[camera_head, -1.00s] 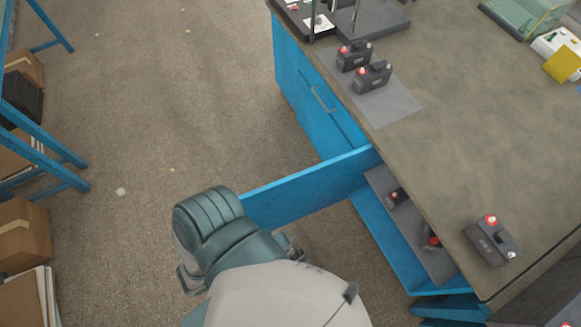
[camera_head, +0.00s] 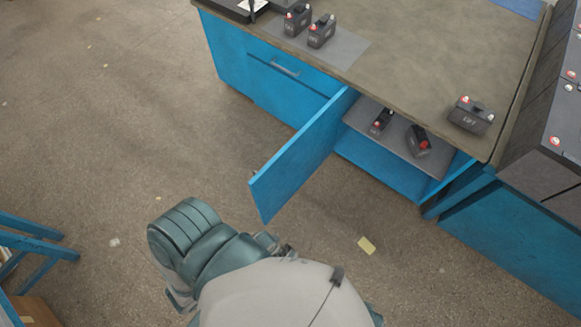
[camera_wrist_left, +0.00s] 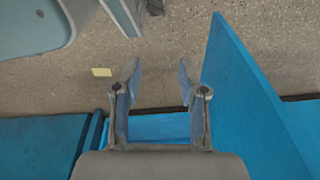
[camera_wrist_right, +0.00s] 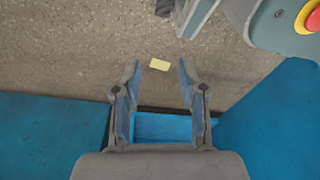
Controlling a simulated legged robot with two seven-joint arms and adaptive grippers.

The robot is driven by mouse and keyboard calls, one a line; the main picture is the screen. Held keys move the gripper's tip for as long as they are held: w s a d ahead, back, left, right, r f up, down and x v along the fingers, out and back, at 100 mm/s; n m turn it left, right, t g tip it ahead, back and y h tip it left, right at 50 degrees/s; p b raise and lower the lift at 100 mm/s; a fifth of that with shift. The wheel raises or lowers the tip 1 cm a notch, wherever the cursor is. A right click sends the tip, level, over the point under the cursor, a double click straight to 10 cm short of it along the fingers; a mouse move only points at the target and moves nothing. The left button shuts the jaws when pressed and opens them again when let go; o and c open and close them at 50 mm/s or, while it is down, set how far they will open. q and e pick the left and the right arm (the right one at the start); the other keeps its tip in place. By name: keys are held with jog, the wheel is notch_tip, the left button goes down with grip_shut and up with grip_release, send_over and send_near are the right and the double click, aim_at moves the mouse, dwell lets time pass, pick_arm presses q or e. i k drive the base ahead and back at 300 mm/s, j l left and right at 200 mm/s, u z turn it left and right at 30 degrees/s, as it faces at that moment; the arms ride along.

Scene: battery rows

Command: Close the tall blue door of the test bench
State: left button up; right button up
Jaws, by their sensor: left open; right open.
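The tall blue door (camera_head: 298,152) of the test bench stands open in the head view, swung out from the bench front toward me. Its free edge is at the lower left, and the bench compartment behind it is exposed. In the left wrist view the door looks like the tall blue panel (camera_wrist_left: 250,95) to the right of my left gripper (camera_wrist_left: 159,76). That gripper is open and empty, apart from the panel. My right gripper (camera_wrist_right: 160,70) is open and empty, with blue surfaces on both sides; I cannot tell which is the door. Neither gripper shows clearly in the head view.
The compartment's grey shelf (camera_head: 398,142) holds two dark batteries. More batteries, including one (camera_head: 470,115) near the corner, stand on the bench top (camera_head: 420,60). Blue cabinets (camera_head: 510,240) stand at the right. The floor (camera_head: 110,130) left of the door is open.

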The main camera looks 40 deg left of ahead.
aim_at(271, 187)
jog(key=k+j+z, duration=0.15)
jog(key=j, duration=0.25)
jog(key=j+z, duration=0.15)
jog(key=j, duration=0.25)
jog(key=k+j+z, duration=0.15)
jog(key=j, duration=0.25)
jog(key=k+j+z, duration=0.15)
jog(key=j, duration=0.2)
jog(key=k+j+z, duration=0.15)
jog(key=j+z, duration=0.15)
jog(key=j, duration=0.75)
jog(key=k+j+z, duration=0.15)
jog(key=j, duration=0.7)
